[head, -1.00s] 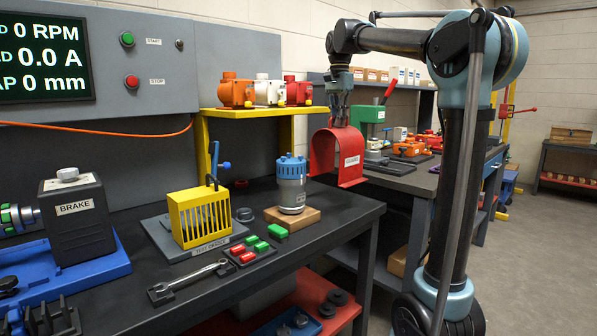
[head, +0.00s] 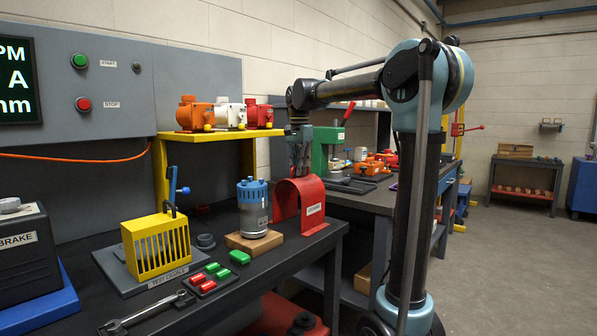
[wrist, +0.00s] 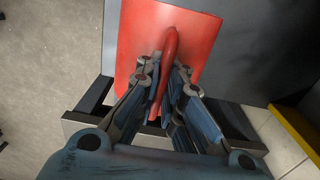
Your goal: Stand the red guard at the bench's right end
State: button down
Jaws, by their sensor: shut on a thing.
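The red guard (head: 313,197) is an arched red cover with a white label, upright at the right end of the dark bench (head: 262,268). Its lower edges look to be at the bench top; I cannot tell for sure whether they touch. My gripper (head: 300,172) is above the guard, pointing down. In the wrist view my gripper (wrist: 167,85) is shut on the guard's red handle, with the guard's red top (wrist: 140,45) beyond the fingers. The fingers hide part of the handle.
A blue motor (head: 252,205) on a wooden block stands just left of the guard. A yellow shelf (head: 222,134) with several small motors is behind. A green press (head: 326,150) stands on the second bench to the right. A yellow cage (head: 157,246) sits further left.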

jog(key=c, duration=1.7)
grip_release()
notch_tip(320, 180, up, 12)
jog(key=s+d+f+n, duration=0.2)
jog(key=s+d+f, duration=0.5)
jog(key=d+f, duration=0.15)
jog(key=s+d+f+n, duration=0.2)
jog(key=s+d+f, duration=0.2)
jog(key=s+f, duration=0.4)
jog(key=s+d+f+n+t, duration=0.1)
jog(key=s+d+f, duration=0.3)
jog(key=s+f, duration=0.4)
jog(key=s+d+f+n+t, duration=0.1)
jog(key=s+d+f, duration=0.4)
jog(key=f, duration=1.3)
jog(key=s+n, duration=0.1)
jog(key=s, duration=0.2)
jog(key=shift+s+f+n, duration=0.35)
jog(key=shift+s+n, duration=0.05)
